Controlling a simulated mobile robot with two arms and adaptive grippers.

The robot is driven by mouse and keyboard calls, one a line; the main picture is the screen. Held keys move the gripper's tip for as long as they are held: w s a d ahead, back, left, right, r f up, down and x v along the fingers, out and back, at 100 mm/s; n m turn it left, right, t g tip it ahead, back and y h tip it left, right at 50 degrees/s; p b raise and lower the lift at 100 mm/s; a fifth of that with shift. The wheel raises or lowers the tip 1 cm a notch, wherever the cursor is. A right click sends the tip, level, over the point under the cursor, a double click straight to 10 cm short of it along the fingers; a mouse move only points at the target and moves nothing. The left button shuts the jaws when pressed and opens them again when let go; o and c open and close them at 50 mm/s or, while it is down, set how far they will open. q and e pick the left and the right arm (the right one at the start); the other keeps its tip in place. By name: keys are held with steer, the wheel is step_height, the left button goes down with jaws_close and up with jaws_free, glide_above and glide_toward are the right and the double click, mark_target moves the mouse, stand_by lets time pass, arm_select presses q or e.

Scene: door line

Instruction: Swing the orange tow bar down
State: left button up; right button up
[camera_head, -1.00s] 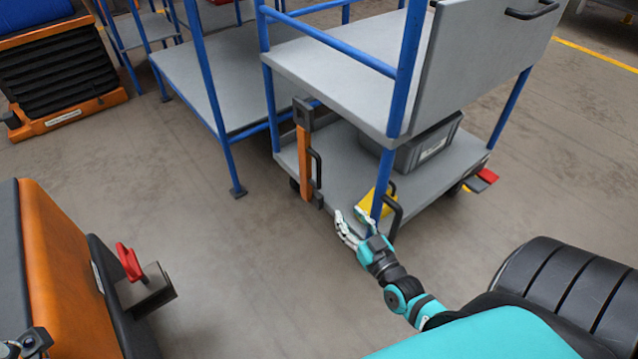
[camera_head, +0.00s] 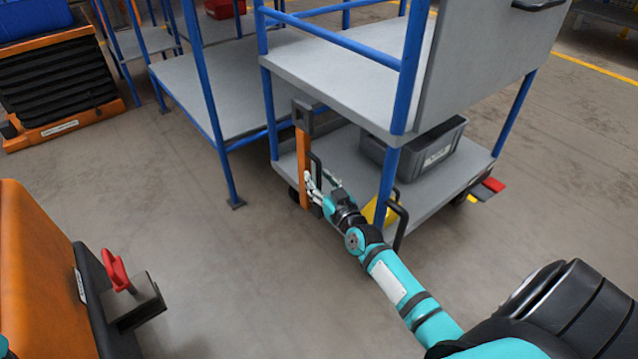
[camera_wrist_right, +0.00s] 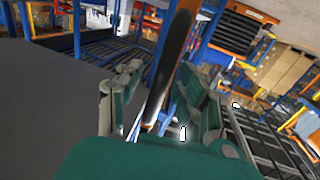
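The orange tow bar (camera_head: 302,165) stands upright at the near left end of the grey cart in the head view. A black handle (camera_head: 316,165) runs along its right side. My right gripper (camera_head: 318,187) is at the lower part of this handle, close beside the bar. In the right wrist view, the dark handle (camera_wrist_right: 172,55) passes between the two spread fingers of my right gripper (camera_wrist_right: 160,85), with gaps showing; contact cannot be made out. My left gripper is out of view.
The grey cart (camera_head: 340,65) has blue posts, a lower deck with a grey crate (camera_head: 440,150), a yellow part (camera_head: 378,208) and a red pedal (camera_head: 494,184). Another cart (camera_head: 190,80) stands behind left. An orange machine (camera_head: 35,270) is at lower left. Floor between is clear.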

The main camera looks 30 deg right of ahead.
steer(key=shift+w, duration=0.1)
jaws_close()
steer(key=shift+f, duration=0.15)
stand_by(0.6)
